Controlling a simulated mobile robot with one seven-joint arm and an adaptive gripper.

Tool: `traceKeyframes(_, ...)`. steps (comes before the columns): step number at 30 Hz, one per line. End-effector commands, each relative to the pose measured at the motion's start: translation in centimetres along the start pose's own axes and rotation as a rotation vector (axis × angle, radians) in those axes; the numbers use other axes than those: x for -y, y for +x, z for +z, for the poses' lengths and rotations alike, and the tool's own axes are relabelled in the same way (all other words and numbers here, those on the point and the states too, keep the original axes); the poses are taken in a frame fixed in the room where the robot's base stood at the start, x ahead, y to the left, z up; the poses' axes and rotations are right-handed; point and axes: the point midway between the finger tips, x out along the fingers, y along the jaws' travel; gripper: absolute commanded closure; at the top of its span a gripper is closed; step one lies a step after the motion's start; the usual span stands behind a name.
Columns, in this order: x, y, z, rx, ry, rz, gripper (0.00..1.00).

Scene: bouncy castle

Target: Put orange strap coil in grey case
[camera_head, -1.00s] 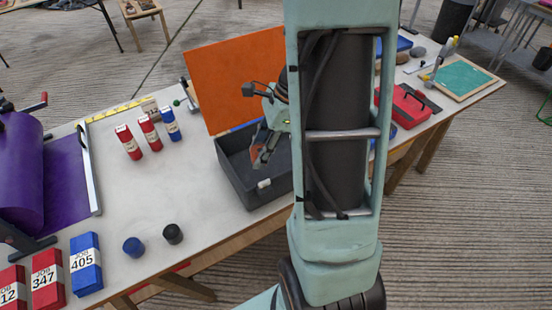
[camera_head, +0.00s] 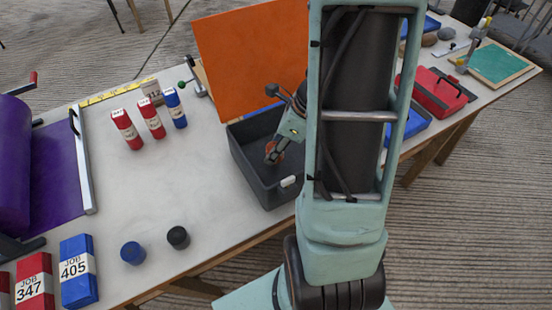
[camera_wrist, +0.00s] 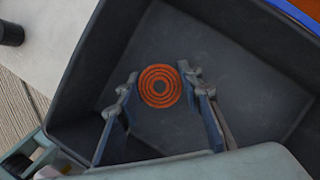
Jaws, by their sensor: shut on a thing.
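The grey case (camera_head: 262,184) stands open on the table, left of my arm in the head view. Its dark walls and floor also fill most of the wrist view (camera_wrist: 243,45). My gripper (camera_head: 273,153) reaches down into the case opening. The orange strap coil (camera_wrist: 160,86), a flat ring of concentric orange bands, sits between my two fingertips in the wrist view, with the case floor behind it. My gripper is shut on the coil. In the head view the coil is only partly visible at the fingertips. I cannot tell whether it touches the floor.
An orange panel (camera_head: 250,65) stands upright behind the case. Red and blue boxes (camera_head: 150,118) stand to its left, and two round knobs (camera_head: 178,237) near the front edge. A red toolbox (camera_head: 432,92) is at the right. The table's middle left is clear.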

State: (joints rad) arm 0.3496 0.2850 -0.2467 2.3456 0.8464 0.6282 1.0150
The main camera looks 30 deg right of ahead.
Motion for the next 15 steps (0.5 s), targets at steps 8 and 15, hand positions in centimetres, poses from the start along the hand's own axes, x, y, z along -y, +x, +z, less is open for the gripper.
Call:
traceKeyframes(8, 0.0, 3.3, -1.4, -0.001, 0.001, 0.002, 0.92)
traceKeyframes(15, 0.0, 3.4, -1.4, 0.001, -0.001, 0.0, 0.92)
